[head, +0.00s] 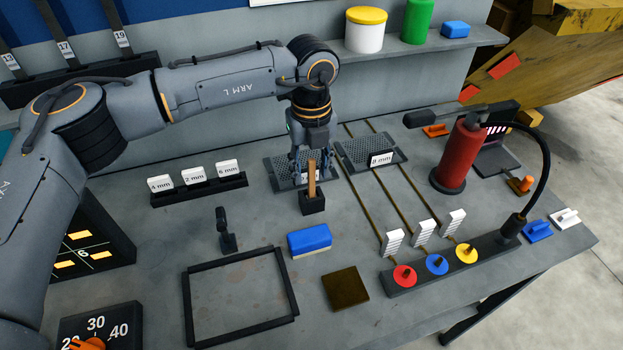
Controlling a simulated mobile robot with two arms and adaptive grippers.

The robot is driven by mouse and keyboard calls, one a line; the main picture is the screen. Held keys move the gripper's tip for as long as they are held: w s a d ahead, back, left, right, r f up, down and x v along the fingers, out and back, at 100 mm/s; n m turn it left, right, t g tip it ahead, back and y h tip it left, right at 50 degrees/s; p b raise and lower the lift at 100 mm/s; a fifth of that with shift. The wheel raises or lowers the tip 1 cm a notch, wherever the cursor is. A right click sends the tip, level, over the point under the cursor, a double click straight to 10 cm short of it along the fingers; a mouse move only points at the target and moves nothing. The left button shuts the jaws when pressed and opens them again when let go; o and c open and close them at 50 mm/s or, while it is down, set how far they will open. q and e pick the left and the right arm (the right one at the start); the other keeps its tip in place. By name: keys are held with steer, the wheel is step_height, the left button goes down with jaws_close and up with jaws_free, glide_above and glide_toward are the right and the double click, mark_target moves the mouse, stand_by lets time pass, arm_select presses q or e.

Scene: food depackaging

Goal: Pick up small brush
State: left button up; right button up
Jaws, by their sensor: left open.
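No object here is clearly recognisable as the small brush. A flat wooden stick (311,178) stands upright in a small black holder (312,203); whether it is the brush's handle I cannot tell. A blue block with a pale underside (310,239), perhaps a sponge or brush, lies in front of it. My left gripper (311,168) points down, open, just behind the wooden stick and above a dark perforated plate (267,172). The stick partly overlaps the fingers in view, and I see nothing held. My right gripper is not in view.
A second perforated plate (352,152) is to the right. A label rack (200,189), a black frame (188,300) and a brown square pad (345,288) lie around. A red cylinder (457,160) stands at right, near a bar with coloured knobs (493,248).

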arm_select(q)
steer(key=shift+s+f, duration=0.1)
steer(key=shift+f, duration=1.15)
jaws_close()
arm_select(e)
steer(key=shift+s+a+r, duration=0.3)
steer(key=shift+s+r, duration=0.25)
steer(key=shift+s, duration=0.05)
arm_select(q)
steer(key=shift+r, duration=0.1)
steer(key=shift+r, duration=0.3)
step_height(320, 180, up, 8)
steer(key=b, duration=0.3)
steer(key=shift+r, duration=0.65)
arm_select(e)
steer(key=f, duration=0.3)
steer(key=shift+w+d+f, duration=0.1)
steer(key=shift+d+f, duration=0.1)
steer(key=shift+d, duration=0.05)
